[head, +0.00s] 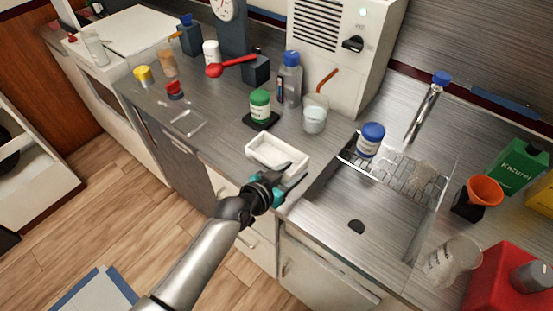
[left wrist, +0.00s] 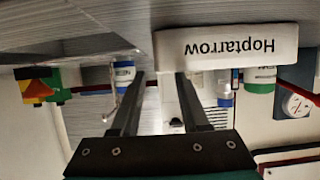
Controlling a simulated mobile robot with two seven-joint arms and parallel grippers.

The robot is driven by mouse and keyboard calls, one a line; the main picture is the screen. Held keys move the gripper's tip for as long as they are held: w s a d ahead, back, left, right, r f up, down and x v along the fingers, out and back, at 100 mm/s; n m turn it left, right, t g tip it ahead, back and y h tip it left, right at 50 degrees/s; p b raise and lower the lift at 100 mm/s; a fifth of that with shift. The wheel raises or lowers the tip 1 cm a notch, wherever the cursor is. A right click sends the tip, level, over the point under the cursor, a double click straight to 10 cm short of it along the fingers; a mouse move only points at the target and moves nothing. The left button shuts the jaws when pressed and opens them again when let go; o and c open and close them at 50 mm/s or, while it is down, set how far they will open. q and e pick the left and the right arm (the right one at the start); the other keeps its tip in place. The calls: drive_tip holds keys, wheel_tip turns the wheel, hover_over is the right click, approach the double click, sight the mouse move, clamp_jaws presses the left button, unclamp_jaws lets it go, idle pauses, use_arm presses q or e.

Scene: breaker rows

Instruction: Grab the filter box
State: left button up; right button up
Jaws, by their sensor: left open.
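The filter box, as I take it, is a white open-topped box (head: 262,147) on the counter by its front edge, left of the sink. In the left wrist view its white side (left wrist: 225,46) shows upside down, with the word "Hoptarrow". My left gripper (head: 292,173) is at the box's near right corner, its fingers open and pointing toward it. In the left wrist view the open fingers (left wrist: 160,80) have nothing between them; the box is off to the right of the gap, overlapping the right fingertip. I cannot tell whether they touch. My right gripper is not in view.
The sink (head: 345,215) with a wire rack (head: 405,175) lies right of the box. A green-labelled jar (head: 260,104) on a dark pad and a beaker (head: 314,118) stand behind it. A clear tray (head: 188,122) lies further left; the counter between is clear.

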use_arm(q)
drive_tip(key=shift+w+d+f, duration=0.25)
drive_tip(key=shift+w+d, duration=0.15)
drive_tip(key=shift+w, duration=0.15)
clamp_jaws()
idle(1.1)
